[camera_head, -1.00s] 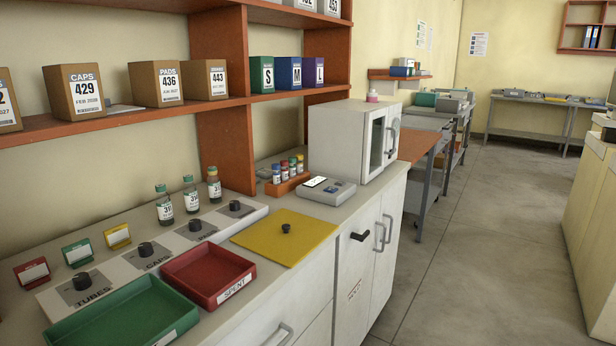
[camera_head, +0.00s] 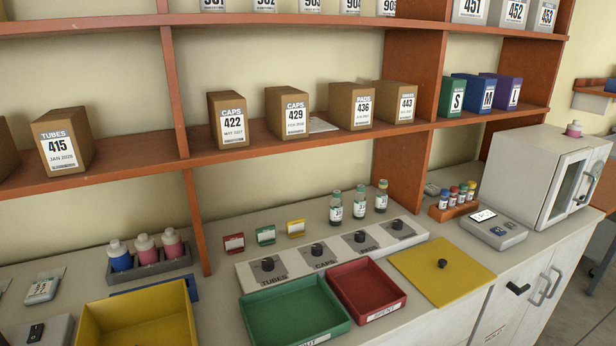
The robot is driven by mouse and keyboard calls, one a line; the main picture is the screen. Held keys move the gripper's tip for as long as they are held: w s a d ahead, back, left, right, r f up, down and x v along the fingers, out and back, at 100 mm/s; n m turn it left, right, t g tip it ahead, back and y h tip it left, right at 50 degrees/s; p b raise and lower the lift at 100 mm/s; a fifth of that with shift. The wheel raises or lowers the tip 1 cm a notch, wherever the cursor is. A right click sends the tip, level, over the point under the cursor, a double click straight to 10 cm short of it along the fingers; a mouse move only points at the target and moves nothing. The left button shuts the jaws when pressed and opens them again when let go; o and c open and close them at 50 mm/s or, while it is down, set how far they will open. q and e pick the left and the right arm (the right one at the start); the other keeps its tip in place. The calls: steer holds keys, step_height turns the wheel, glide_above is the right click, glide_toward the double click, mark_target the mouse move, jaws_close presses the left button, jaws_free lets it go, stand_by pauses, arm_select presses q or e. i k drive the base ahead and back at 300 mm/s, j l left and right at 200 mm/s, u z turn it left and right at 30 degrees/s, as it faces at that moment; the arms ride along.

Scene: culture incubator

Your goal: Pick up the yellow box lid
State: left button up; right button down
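The yellow box lid (camera_head: 428,277) is a flat square panel with a black knob (camera_head: 442,263) at its middle. It lies flat on the counter, right of the red tray and in front of the white station panel. An open yellow box (camera_head: 138,322) stands at the lower left, cut off by the bottom edge of the view. Neither of my grippers shows in the head view.
A green tray (camera_head: 296,318) and a red tray (camera_head: 366,291) stand left of the lid. A white panel with black knobs (camera_head: 290,268) and three vials (camera_head: 359,202) are behind. A grey device (camera_head: 493,229) and white incubator (camera_head: 535,175) stand to the right. Shelves hang above.

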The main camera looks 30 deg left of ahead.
mark_target(444, 275)
steer(key=u, duration=2.05)
steer(key=z, duration=1.9)
steer(key=u, duration=1.9)
steer(key=k+l, duration=0.1)
steer(key=l, duration=0.75)
steer(key=k+z, duration=0.05)
